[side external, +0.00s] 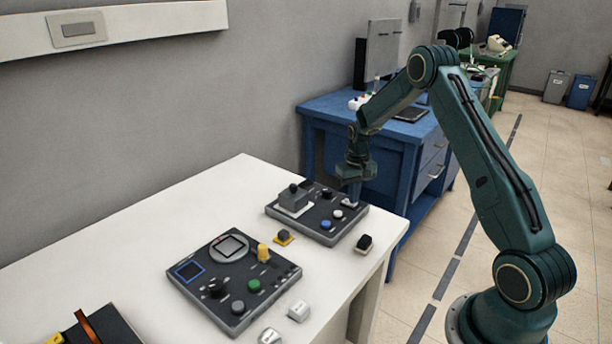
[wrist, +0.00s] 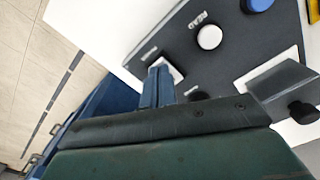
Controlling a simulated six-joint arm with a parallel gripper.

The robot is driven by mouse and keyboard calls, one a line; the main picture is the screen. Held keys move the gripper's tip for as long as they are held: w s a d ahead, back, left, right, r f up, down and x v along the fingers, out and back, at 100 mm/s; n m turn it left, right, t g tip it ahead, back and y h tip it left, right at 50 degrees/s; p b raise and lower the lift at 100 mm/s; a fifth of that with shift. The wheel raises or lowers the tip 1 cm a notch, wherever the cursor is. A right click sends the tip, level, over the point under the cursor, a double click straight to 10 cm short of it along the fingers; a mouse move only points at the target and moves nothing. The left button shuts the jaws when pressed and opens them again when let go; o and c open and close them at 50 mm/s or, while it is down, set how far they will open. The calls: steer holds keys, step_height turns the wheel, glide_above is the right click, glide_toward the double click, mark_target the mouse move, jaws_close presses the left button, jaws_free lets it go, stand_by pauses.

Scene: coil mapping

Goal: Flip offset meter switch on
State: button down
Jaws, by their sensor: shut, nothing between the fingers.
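The dark panel (side external: 318,232) at the far end of the white table bears a blue button (side external: 326,224), a white button (side external: 337,214) and a grey block with a black knob (side external: 295,196). In the wrist view the white button (wrist: 209,37) is labelled READ. A white square plate (wrist: 175,72), perhaps the switch's, lies at my fingertips and is partly hidden by them; its label is too small to read. My gripper (side external: 354,200) is shut and empty, pointing down at the panel's far right part. Its fingertips also show in the wrist view (wrist: 158,72); contact cannot be told.
A second dark panel (side external: 205,258) with a dial, a yellow knob (side external: 263,252) and a green button (side external: 254,286) lies nearer. A small black switch block (side external: 364,243) and white blocks (side external: 299,311) stand loose on the table (side external: 130,235). A blue workbench (side external: 385,140) stands behind.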

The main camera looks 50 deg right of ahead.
steer(key=shift+f, duration=0.25)
stand_by(0.3)
steer(key=shift+r, duration=3.55)
